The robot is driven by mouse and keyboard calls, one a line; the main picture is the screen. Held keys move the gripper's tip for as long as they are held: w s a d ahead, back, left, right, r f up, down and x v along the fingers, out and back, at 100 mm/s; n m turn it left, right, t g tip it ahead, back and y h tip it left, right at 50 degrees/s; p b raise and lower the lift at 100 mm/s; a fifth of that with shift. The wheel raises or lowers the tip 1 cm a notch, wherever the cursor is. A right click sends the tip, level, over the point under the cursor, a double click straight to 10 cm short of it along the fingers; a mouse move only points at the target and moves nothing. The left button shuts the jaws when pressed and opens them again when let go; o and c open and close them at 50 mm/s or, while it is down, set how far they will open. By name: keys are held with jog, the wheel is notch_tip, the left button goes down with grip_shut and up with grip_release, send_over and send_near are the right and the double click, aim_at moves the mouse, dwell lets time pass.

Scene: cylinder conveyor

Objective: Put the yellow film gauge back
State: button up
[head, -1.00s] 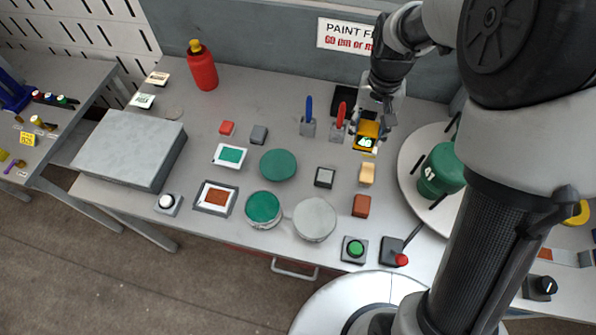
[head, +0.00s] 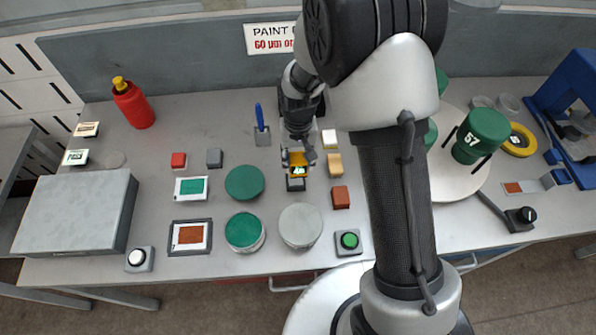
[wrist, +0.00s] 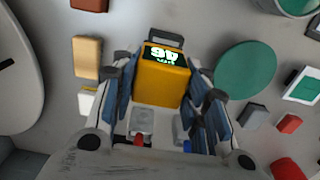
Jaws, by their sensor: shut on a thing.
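The yellow film gauge (head: 297,160) has a dark face with lit digits. In the wrist view the gauge (wrist: 160,84) sits between the two fingers of my gripper (wrist: 160,92). A small dark block with a grey top (head: 296,185) is just in front of the gauge in the head view and partly hidden by it. It also shows past the gauge's end in the wrist view (wrist: 165,38). Whether gauge and block touch, I cannot tell.
A green disc (head: 244,183), a grey-lidded can (head: 301,226), a tan block (head: 335,164) and a red-brown block (head: 340,197) surround the spot. A blue-handled tool (head: 261,125) stands behind left. A round turntable (head: 455,178) with green cups is at right.

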jog(key=shift+f+b, duration=0.45)
jog(key=shift+f, duration=2.3)
jog(key=shift+f, duration=0.15)
jog(key=o, duration=0.9)
jog(key=shift+o, duration=0.2)
notch_tip(320, 180, up, 13)
jog(key=shift+f+p, duration=0.15)
jog(key=shift+p, duration=1.05)
notch_tip(320, 180, up, 8)
jog(key=t, duration=0.1)
send_over(298, 171)
jog(key=d, duration=0.3)
jog(key=s+d+r+t, duration=0.2)
jog(key=s+d+r, duration=0.3)
jog(key=s+r, duration=0.8)
jog(key=s+d+t, duration=0.1)
jog(key=s+d, duration=0.1)
jog(key=s, duration=0.6)
jog(key=shift+r+t, duration=0.3)
jog(key=shift+r, duration=0.1)
